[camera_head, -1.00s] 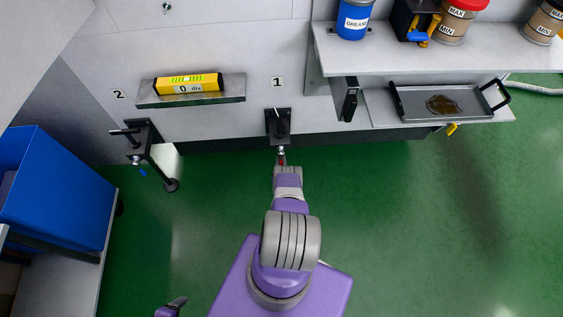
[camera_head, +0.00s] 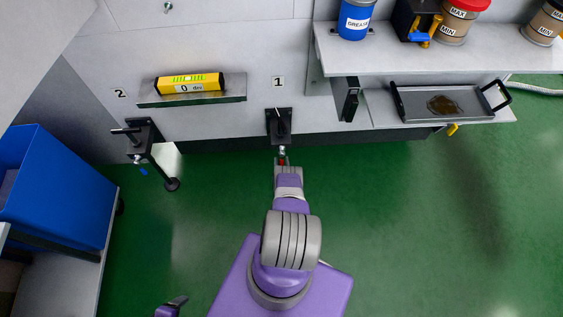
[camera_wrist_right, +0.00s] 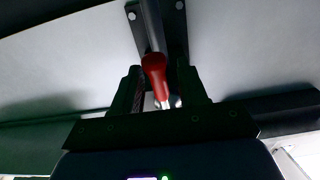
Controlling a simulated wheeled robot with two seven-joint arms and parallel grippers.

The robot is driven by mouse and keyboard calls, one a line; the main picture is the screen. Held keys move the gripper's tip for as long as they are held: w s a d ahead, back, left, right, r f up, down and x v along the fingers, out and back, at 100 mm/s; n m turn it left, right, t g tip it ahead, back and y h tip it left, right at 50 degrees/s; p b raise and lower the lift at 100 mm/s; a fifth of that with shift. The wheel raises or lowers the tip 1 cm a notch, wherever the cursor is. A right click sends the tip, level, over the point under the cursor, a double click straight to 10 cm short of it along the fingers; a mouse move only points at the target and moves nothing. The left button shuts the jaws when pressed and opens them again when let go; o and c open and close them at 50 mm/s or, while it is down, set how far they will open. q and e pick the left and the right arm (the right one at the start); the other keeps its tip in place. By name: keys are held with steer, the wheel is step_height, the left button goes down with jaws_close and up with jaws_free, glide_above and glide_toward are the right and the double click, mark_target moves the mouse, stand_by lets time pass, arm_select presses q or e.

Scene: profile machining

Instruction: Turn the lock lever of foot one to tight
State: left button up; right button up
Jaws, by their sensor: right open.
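Foot one (camera_head: 279,122) is a black bracket on the grey machine side, just below the label 1. Its lock lever with a red grip (camera_wrist_right: 154,68) shows in the right wrist view, and a bit of red shows in the head view (camera_head: 282,161). My right gripper (camera_wrist_right: 160,80) is open, with its two dark fingers on either side of the red grip. I cannot tell whether either finger touches it. In the head view my right arm hides most of the gripper. My left gripper (camera_head: 176,302) shows only partly at the bottom edge, away from the foot.
Foot two (camera_head: 143,145), with a blue-tipped lever, stands to the left near the label 2. A yellow level (camera_head: 188,83) lies on a ledge above. A metal tray (camera_head: 425,103) with an oily patch sits on the right shelf. A blue bin (camera_head: 60,195) stands at left. Green floor is clear at right.

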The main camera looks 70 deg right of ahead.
mark_target(282, 163)
steer(key=p+v, duration=0.1)
steer(key=v, duration=0.4)
steer(key=shift+s+a+p, duration=0.2)
steer(key=shift+a+p, duration=0.15)
steer(key=shift+p, duration=0.05)
steer(key=shift+s+a, duration=0.35)
steer(key=shift+a, duration=0.25)
